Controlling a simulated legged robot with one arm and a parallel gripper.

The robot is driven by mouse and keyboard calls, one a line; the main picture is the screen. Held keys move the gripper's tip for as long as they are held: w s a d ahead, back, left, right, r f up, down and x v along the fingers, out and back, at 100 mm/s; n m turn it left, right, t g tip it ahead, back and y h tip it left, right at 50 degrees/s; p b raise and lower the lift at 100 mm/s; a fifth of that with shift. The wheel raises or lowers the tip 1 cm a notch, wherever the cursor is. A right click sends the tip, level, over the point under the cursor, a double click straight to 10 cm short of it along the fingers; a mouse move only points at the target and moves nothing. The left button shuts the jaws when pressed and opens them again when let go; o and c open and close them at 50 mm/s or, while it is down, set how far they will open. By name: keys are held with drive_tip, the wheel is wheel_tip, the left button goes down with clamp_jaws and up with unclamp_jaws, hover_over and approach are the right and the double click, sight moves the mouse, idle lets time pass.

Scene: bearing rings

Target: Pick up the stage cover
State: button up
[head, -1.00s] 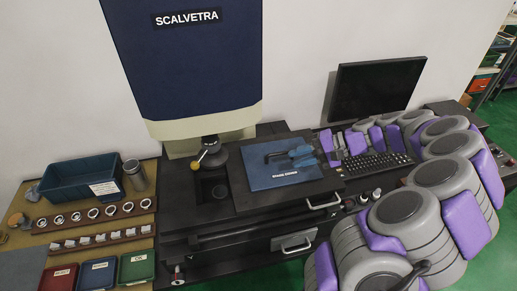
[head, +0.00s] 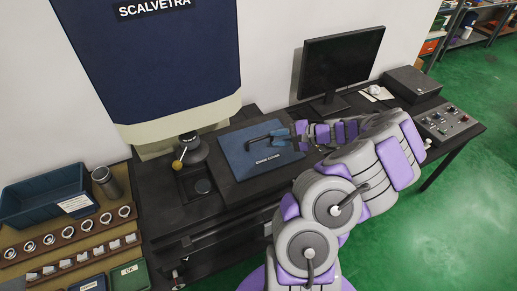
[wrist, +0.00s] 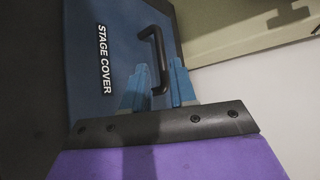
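The stage cover (head: 240,159) is a flat blue plate with a white label and a black bar handle (head: 262,138). It lies on the dark machine bed, below the cream-edged blue housing. My gripper (head: 284,134), with blue fingers, is at the right side of the handle, low over the cover. In the wrist view the stage cover (wrist: 95,75) shows its label, and the handle (wrist: 155,52) stands up from it. The two fingers of my gripper (wrist: 158,68) are apart, with the near end of the handle showing between them. Whether they touch it cannot be told.
A round dark fixture with a yellow knob (head: 177,164) stands left of the cover. A blue bin (head: 45,197), a grey cylinder (head: 106,181) and racks of rings (head: 68,237) are further left. A monitor (head: 342,65) and control box (head: 449,122) are right. Green floor is open at right.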

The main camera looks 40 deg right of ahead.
sight(259, 139)
drive_tip(key=x, duration=0.2)
drive_tip(key=shift+w+a+f, duration=0.1)
drive_tip(key=shift+w+f, duration=0.15)
drive_tip(key=shift+w+d+f+b, duration=0.35)
drive_tip(key=shift+w+f+b, duration=0.1)
drive_tip(key=shift+w, duration=0.1)
drive_tip(key=x, duration=0.2)
drive_tip(key=a+b+x, duration=0.1)
drive_tip(key=x, duration=0.2)
drive_tip(key=shift+s+d+r, duration=0.1)
drive_tip(key=shift+s+r, duration=0.15)
drive_tip(key=shift+d+f, duration=0.1)
drive_tip(key=shift+d, duration=0.45)
drive_tip(key=c, duration=0.4)
drive_tip(key=shift+a, duration=0.15)
clamp_jaws()
drive_tip(key=shift+a, duration=0.15)
